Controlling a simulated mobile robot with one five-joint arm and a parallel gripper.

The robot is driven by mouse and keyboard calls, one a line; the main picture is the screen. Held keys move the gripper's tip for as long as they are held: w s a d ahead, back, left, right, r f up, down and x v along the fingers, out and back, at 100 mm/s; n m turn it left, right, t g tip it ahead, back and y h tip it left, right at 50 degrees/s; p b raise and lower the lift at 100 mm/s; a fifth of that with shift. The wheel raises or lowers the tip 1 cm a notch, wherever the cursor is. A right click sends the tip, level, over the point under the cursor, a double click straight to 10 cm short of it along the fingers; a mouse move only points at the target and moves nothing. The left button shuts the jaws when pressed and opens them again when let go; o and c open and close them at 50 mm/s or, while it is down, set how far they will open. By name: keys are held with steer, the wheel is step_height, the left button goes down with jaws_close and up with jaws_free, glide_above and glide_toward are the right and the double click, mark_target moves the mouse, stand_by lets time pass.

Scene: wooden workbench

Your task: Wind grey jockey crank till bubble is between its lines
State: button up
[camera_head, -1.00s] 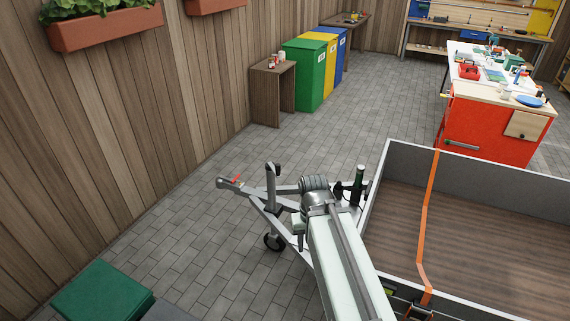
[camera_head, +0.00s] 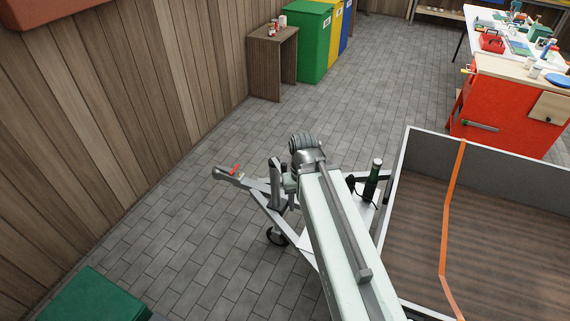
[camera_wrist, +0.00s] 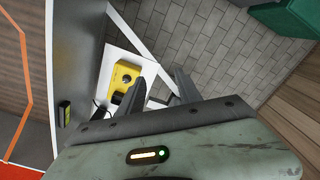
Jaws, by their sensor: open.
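The trailer's jockey post (camera_head: 275,185) stands upright on the drawbar in the head view, its wheel (camera_head: 277,237) on the paving. Its dark top is close to my wrist, and the crank's shape cannot be made out. A small dark level with a yellow-green window (camera_wrist: 64,112) is on the trailer wall in the wrist view; its bubble is too small to read. My gripper (camera_wrist: 160,77) is open and empty, its two dark fingers apart over the drawbar. In the head view my arm hides most of it.
A yellow box (camera_wrist: 125,75) sits by the drawbar. A red-handled coupling (camera_head: 235,170) is at the drawbar's tip, and a dark green cylinder (camera_head: 372,180) stands right of my arm. The trailer bed (camera_head: 510,230) is at right, a green box (camera_head: 95,298) at lower left. Paving between is clear.

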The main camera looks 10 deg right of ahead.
steer(key=w+a+f+m+t+y+b, duration=0.1)
steer(key=w+a+f+m+y+b, duration=0.25)
steer(key=w+f+m+b, duration=0.4)
steer(key=w+a+f+m+t+y+b, duration=0.15)
steer(key=w+f+m+y+b, duration=0.3)
steer(key=b, duration=0.55)
steer(key=m+t+y+b, duration=0.7)
steer(key=m+b, duration=0.5)
steer(key=b, duration=0.4)
glide_toward(284, 167)
steer(key=x, duration=0.7)
steer(key=w+f+x, duration=0.1)
steer(key=x, duration=0.2)
steer(key=shift+w+d, duration=0.1)
jaws_close()
